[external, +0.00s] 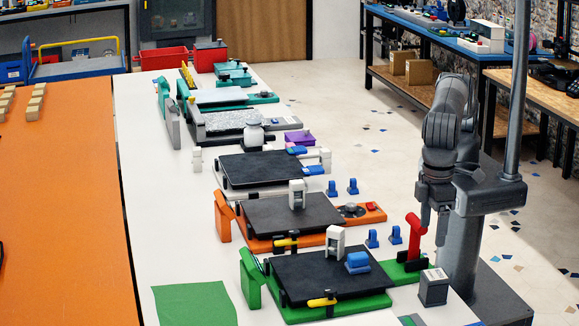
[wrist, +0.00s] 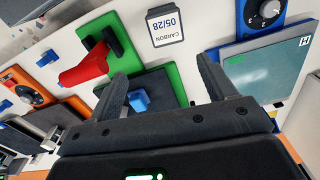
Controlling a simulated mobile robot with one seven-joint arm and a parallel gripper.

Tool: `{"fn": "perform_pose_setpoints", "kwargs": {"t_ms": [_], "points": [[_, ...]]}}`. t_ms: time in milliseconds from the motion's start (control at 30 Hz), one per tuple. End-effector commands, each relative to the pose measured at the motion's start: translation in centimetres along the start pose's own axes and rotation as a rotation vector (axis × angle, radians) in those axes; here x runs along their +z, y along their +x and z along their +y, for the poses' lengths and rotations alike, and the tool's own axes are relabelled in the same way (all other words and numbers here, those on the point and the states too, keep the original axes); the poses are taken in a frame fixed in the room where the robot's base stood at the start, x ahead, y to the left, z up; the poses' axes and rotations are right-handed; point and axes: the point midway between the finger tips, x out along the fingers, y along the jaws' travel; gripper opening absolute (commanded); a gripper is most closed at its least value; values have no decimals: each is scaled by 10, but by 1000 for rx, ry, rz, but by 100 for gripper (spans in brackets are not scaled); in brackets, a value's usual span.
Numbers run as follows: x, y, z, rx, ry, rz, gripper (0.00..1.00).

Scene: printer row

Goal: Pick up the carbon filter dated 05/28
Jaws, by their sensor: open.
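The carbon filter (external: 433,287) is a small dark grey box with a white label on top, standing on the white table at the near right, beside the green printer base. In the wrist view the filter (wrist: 168,27) shows its label, "CARBON 05/28", near the top centre. My gripper (external: 432,228) hangs above and behind it in the external view, apart from it. In the wrist view my gripper (wrist: 162,70) is open and empty, and the filter lies beyond the fingertips.
A red lever (external: 414,236) rises from the green printer base (external: 340,309) close to the filter. A black plate (external: 325,280) with a blue part (external: 358,262) lies left of it. More printers line the table behind. A glassy plate (wrist: 268,68) lies at right in the wrist view.

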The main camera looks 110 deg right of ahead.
Motion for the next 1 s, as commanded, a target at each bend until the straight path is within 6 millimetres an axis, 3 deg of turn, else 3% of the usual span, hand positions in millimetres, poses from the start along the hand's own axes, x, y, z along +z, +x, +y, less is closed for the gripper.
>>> {"fn": "perform_pose_setpoints", "kwargs": {"t_ms": [200, 500, 767, 1000], "points": [[19, 24, -15, 14, 3, -7, 76], [19, 67, -15, 15, 3, -7, 76], [18, 84, -14, 14, 3, -7, 76], [16, 119, -14, 15, 3, -7, 76]]}}
